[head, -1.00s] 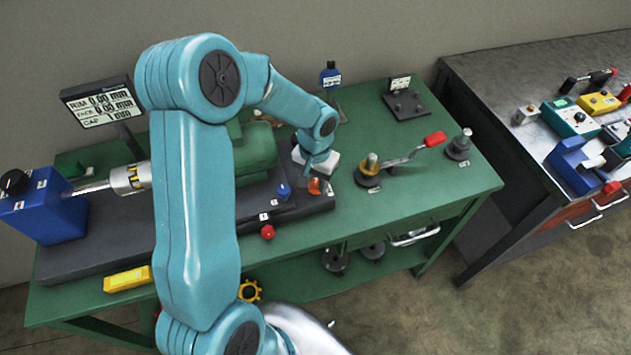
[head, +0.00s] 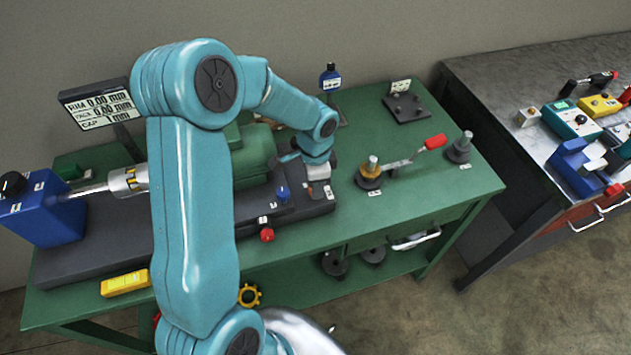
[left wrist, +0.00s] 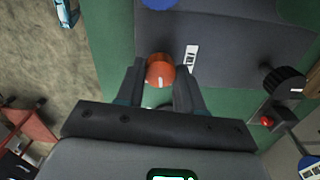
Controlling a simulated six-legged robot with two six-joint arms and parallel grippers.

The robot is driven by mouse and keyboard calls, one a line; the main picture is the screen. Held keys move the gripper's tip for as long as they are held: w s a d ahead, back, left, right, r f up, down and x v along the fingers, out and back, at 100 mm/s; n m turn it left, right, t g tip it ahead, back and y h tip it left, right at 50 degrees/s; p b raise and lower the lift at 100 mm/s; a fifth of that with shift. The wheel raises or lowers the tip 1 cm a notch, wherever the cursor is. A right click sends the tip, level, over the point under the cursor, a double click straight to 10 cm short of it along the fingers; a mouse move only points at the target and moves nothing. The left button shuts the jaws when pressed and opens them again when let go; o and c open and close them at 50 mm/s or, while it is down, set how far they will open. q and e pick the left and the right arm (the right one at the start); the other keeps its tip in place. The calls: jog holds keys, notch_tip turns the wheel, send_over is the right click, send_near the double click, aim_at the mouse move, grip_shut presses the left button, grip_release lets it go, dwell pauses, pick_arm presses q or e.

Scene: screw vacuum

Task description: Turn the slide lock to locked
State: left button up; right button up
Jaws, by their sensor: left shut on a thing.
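A round orange knob (left wrist: 161,72) with a white pointer line sits by the dark base plate's edge, next to a white label (left wrist: 191,59). I take it to be the slide lock, but I cannot read the label. My left gripper (left wrist: 159,76) has one finger on each side of the knob and is shut on it. In the head view my left gripper (head: 318,172) is low over the right end of the dark base (head: 320,208) and hides the knob. My right gripper is not in view.
A blue knob (head: 282,194) and a red knob (head: 267,235) are close by on the left. A green motor (head: 250,160) stands behind.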

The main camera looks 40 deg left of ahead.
pick_arm(q)
jog(key=shift+w+a+r+m, duration=0.1)
jog(key=shift+r+m, duration=0.05)
jog(key=shift+m, duration=0.55)
jog(key=o, duration=1)
jog(key=shift+o, duration=0.2)
notch_tip(320, 180, up, 16)
jog(key=shift+r, duration=0.15)
jog(key=shift+s, duration=0.25)
